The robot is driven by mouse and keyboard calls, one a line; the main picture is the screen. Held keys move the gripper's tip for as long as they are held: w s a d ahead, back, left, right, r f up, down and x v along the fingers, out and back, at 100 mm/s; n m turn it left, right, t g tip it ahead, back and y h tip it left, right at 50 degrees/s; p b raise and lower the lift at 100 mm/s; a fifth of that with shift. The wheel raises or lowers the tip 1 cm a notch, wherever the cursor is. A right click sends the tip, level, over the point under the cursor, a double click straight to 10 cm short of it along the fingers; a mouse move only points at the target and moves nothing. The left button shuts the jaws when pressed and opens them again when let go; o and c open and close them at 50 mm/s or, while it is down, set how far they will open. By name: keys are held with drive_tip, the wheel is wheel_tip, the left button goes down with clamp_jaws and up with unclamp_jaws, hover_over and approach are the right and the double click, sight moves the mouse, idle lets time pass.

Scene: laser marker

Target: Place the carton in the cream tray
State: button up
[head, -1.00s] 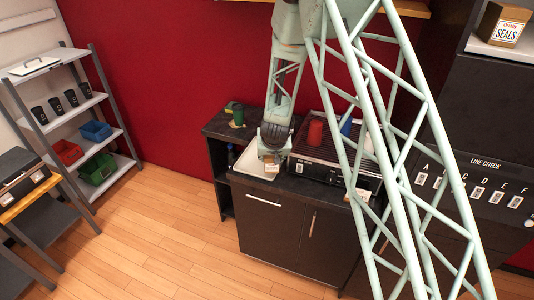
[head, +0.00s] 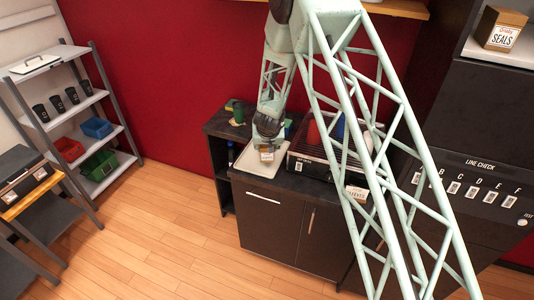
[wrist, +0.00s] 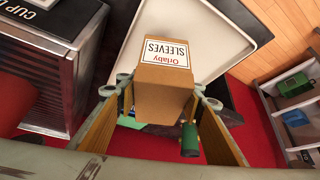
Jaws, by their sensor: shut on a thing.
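The carton (wrist: 168,65) is a brown box with a white label reading Orlaby SLEEVES. My gripper (wrist: 163,92) is shut on it, one finger on each side. In the head view the carton (head: 267,156) shows small below my gripper (head: 268,138), over the cream tray (head: 247,163). The tray stands on the dark counter and shows behind the carton in the wrist view (wrist: 225,35). I cannot tell whether the carton touches the tray; the carton and my wrist hide part of it.
A black ribbed machine (head: 315,162) stands right of the tray, with red and blue cups on top. A green cup (head: 238,116) stands at the counter's back left. Another labelled box (head: 357,192) shows at the machine's front right. A shelf rack (head: 85,120) is far left.

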drive_tip(key=shift+f, duration=0.1)
drive_tip(key=shift+f, duration=1.65)
drive_tip(key=shift+f+b, duration=0.15)
drive_tip(key=shift+b, duration=0.15)
drive_tip(key=o, duration=0.9)
drive_tip(key=shift+r, duration=0.2)
drive_tip(key=v, duration=1.2)
drive_tip(key=shift+r, duration=0.1)
